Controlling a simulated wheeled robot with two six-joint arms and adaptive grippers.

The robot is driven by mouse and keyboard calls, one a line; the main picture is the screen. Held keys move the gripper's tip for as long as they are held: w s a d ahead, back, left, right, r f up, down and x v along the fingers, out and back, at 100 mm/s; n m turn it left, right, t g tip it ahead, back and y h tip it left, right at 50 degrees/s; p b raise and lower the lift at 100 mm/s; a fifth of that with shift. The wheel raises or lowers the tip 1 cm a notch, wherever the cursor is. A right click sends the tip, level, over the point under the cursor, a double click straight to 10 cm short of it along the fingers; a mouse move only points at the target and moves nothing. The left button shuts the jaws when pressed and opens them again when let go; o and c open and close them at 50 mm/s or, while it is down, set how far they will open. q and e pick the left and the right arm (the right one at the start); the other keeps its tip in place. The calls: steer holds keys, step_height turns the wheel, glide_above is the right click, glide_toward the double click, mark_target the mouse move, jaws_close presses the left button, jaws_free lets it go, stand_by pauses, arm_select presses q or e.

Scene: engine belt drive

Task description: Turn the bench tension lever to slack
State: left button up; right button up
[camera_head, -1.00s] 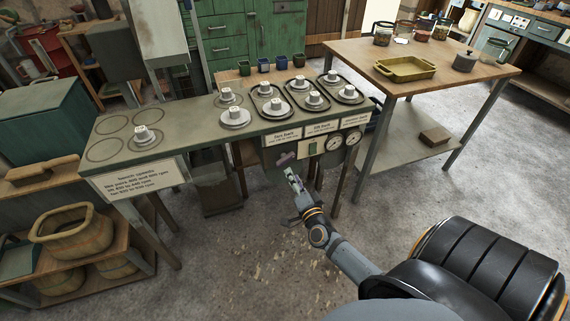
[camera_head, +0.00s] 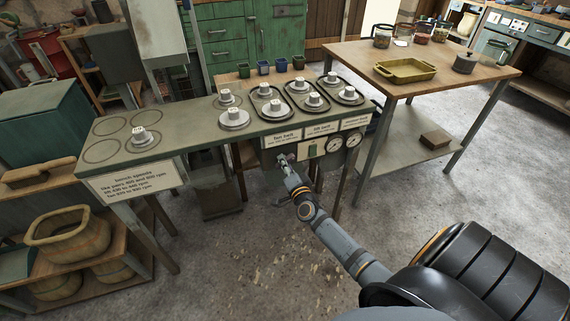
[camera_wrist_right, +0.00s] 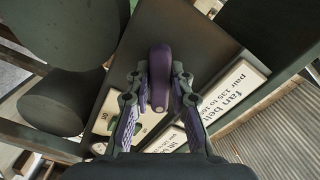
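The tension lever is a rounded purple handle (camera_wrist_right: 160,72) on the front of the bench, left of the green switch (camera_head: 313,151). In the head view my right gripper (camera_head: 284,162) is at the lever's place and largely hides it. In the right wrist view the lever stands between the two fingers of my right gripper (camera_wrist_right: 158,88). The fingers are spread on either side of it, with narrow gaps, so I see no clear grip. My left gripper is not in view.
The green bench (camera_head: 190,122) carries several pulleys on trays and marked rings. Two gauges (camera_head: 343,142) sit right of the lever, under label plates. A wooden table (camera_head: 450,75) stands at the right. The floor (camera_head: 235,255) before the bench is open.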

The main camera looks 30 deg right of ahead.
jaws_close()
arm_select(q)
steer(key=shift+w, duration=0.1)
arm_select(e)
steer(key=shift+r+n+p, duration=0.15)
steer(key=shift+n+p, duration=0.9)
steer(key=shift+n, duration=0.15)
steer(key=n+p, duration=0.5)
steer(key=n, duration=0.2)
steer(key=shift+d+n, duration=0.1)
steer(key=shift+n, duration=0.2)
steer(key=shift+f+n+p, duration=0.2)
steer(key=shift+n+p, duration=0.4)
steer(key=shift+n, duration=0.2)
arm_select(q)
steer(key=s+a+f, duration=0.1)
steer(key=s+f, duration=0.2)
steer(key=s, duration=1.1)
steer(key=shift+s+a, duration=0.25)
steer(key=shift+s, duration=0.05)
